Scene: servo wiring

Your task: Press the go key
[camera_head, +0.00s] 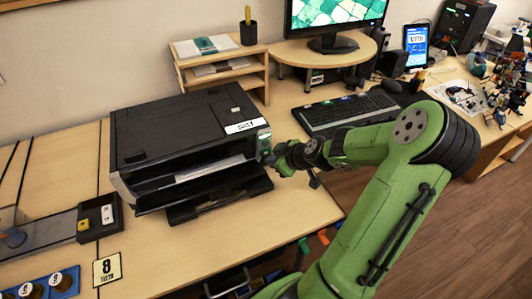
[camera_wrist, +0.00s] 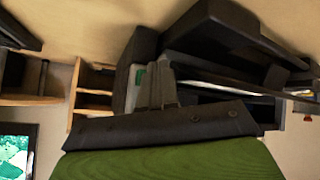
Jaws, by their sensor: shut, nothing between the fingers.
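A black printer (camera_head: 180,125) stands on the wooden desk. A pale greenish control panel (camera_head: 264,139) is on its right front corner. No key marked go can be read, and the panel's keys are too small to tell apart. My gripper (camera_head: 270,158) is at that corner, just below the panel, its tip close to the printer. I cannot tell whether it touches. In the wrist view my gripper (camera_wrist: 155,72) is shut and empty, with its fingers partly covering the pale panel (camera_wrist: 134,78) on the dark printer (camera_wrist: 225,50).
A dark unit with a yellow key (camera_head: 83,225) lies at the left. A keyboard (camera_head: 345,111) and monitor (camera_head: 335,20) stand behind my arm. A wooden shelf (camera_head: 222,76) is behind the printer. The printer's tray (camera_head: 215,205) juts forward below my gripper. Bare desk (camera_head: 190,260) lies in front.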

